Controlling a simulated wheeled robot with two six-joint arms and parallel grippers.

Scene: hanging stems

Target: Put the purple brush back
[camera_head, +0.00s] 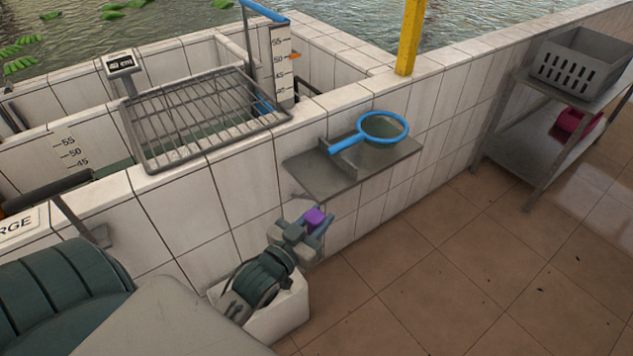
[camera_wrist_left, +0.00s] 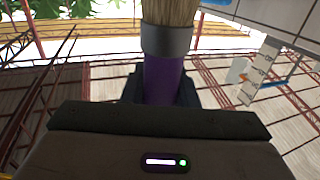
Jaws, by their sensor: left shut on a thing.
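My left gripper (camera_head: 306,226) is shut on the purple brush (camera_head: 314,217), in front of the white tiled wall and below the metal shelf. In the head view only a small purple part of the brush shows between the fingers. In the left wrist view the brush's purple handle (camera_wrist_left: 166,78) rises from behind the gripper body to a grey collar and pale brown bristles at the top edge. The lower handle is hidden. My right gripper is not in view.
A small metal shelf (camera_head: 328,180) on the wall bears a blue-rimmed net (camera_head: 383,128). A wire rack (camera_head: 205,118) lies across the tiled basin. A grey crate (camera_head: 582,65) stands on a cart at the right. The tiled floor (camera_head: 455,260) between is clear.

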